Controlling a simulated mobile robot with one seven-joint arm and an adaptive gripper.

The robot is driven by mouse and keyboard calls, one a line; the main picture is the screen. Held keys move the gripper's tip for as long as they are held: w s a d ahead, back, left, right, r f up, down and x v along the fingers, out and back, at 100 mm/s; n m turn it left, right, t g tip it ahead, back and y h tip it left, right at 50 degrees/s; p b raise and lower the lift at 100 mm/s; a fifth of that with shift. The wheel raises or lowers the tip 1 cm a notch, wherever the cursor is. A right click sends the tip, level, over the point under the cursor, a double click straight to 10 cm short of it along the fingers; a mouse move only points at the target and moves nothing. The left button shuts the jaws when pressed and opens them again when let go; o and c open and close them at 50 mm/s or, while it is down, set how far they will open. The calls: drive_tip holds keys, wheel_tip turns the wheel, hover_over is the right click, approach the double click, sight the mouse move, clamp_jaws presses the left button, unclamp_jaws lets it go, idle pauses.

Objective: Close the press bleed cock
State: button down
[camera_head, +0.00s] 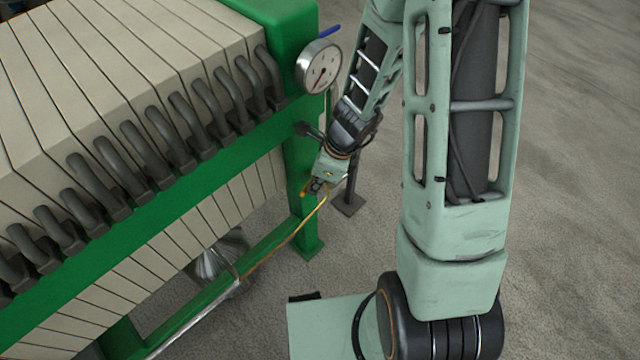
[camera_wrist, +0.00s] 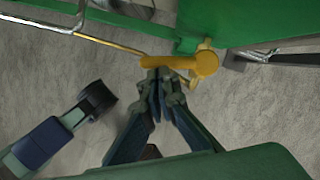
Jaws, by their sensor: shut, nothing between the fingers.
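The press bleed cock shows in the wrist view as a yellow handle (camera_wrist: 178,62) with a round hub at its right end, beside the green press frame. A thin brass-coloured pipe runs to it from the left. In the head view only a small yellow part of the cock (camera_head: 305,187) shows, partly hidden by my gripper (camera_head: 317,187). In the wrist view my gripper (camera_wrist: 160,82) is shut and empty, with its fingertips right at the handle's lower edge. I cannot tell whether they touch it.
The green filter press (camera_head: 150,225) with its pale plates and dark hooked handles fills the left. A pressure gauge (camera_head: 318,67) with a blue lever behind it sits at its corner. The brass pipe (camera_head: 275,248) runs low along the frame. The floor at right is clear.

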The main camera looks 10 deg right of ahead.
drive_tip(key=shift+a, duration=0.25)
idle(0.3)
